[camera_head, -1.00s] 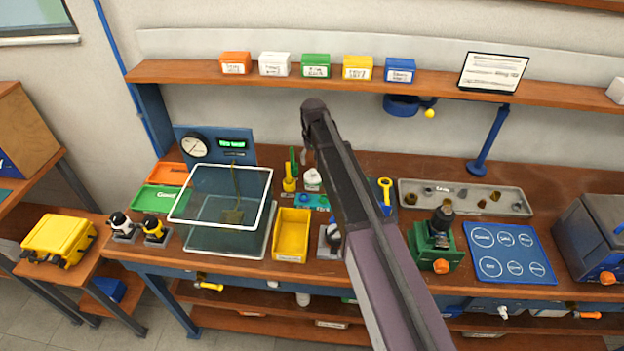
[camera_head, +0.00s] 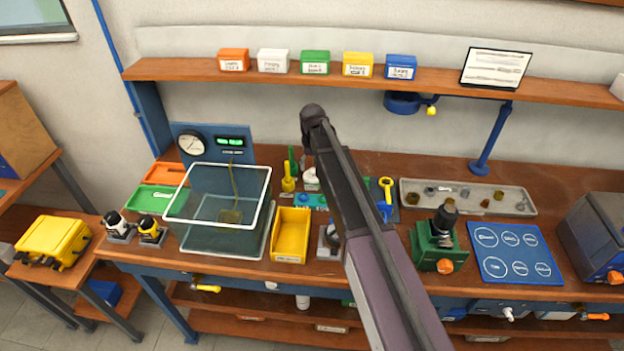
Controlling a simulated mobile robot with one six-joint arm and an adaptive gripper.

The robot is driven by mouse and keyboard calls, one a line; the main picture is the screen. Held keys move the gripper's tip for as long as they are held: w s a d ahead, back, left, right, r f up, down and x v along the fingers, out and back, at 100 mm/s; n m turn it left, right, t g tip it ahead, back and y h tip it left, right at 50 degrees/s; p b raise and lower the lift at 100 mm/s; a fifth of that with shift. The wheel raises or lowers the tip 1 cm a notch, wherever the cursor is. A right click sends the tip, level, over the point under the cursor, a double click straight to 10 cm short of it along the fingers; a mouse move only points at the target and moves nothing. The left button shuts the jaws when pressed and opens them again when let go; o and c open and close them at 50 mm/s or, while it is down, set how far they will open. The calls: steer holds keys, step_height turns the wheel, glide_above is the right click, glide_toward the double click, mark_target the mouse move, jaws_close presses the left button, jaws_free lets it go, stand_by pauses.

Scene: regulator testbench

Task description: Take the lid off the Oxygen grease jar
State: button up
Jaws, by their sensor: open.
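A small white jar (camera_head: 311,178) stands on the workbench behind the yellow bin, just left of my arm. It may be the Oxygen grease jar, but its label cannot be read, and I cannot tell its lid apart. My arm covers its right side. My arm rises from the bottom of the picture to a dark joint above the bench. My gripper is not visible; the arm hides whatever lies behind it.
A clear tank (camera_head: 222,210) and a yellow bin (camera_head: 291,235) stand left of my arm. A green fixture (camera_head: 437,240), a blue mat (camera_head: 514,253) and a grey parts tray (camera_head: 467,196) are on the right. A shelf (camera_head: 450,86) with coloured boxes runs above the bench.

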steer(key=shift+f+b, duration=0.85)
steer(key=shift+f, duration=0.25)
steer(key=c, duration=0.9)
